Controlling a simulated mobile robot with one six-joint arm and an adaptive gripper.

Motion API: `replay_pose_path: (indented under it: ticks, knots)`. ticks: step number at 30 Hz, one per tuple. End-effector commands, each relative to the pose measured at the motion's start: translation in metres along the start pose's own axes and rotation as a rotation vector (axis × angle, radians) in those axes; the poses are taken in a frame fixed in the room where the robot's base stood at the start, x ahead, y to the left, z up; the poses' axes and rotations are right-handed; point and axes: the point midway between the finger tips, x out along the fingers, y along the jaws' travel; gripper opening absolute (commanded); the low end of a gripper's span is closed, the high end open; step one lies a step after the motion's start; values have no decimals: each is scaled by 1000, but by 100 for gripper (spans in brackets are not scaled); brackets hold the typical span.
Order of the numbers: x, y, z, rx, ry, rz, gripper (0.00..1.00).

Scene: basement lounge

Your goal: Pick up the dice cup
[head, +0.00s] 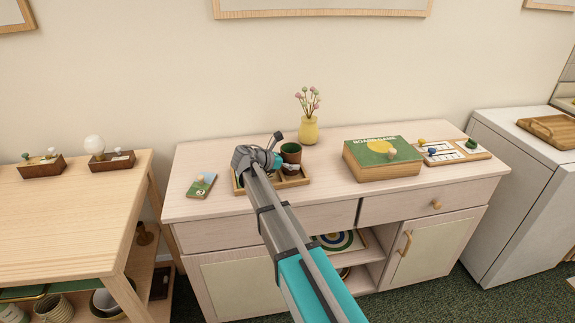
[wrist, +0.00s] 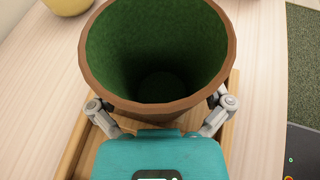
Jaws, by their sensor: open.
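The dice cup (head: 291,154) is a brown cup with a green lining. It stands upright in a shallow wooden tray (head: 304,181) on the pale cabinet. In the wrist view the cup (wrist: 158,106) fills the upper middle, and its inside looks empty. My gripper (head: 274,158) is at the cup's left side in the head view. In the wrist view my gripper (wrist: 160,108) is open, with one finger at each side of the cup's near part. The fingertips are partly hidden behind the cup wall, so contact cannot be told.
A yellow vase (head: 308,130) with flowers stands behind the cup. A green game box (head: 383,159) and a game board (head: 440,152) lie to the right. The cabinet's front left top is clear.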

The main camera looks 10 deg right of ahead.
Motion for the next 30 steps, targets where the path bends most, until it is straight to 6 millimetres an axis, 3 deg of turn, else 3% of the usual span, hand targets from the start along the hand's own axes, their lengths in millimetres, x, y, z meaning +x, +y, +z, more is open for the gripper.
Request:
replay_pose_path:
  ticks: [17, 26, 30]
  knots:
    - [1, 0, 0, -1, 0, 0, 100]
    - [1, 0, 0, -1, 0, 0, 46]
    - [1, 0, 0, -1, 0, 0, 44]
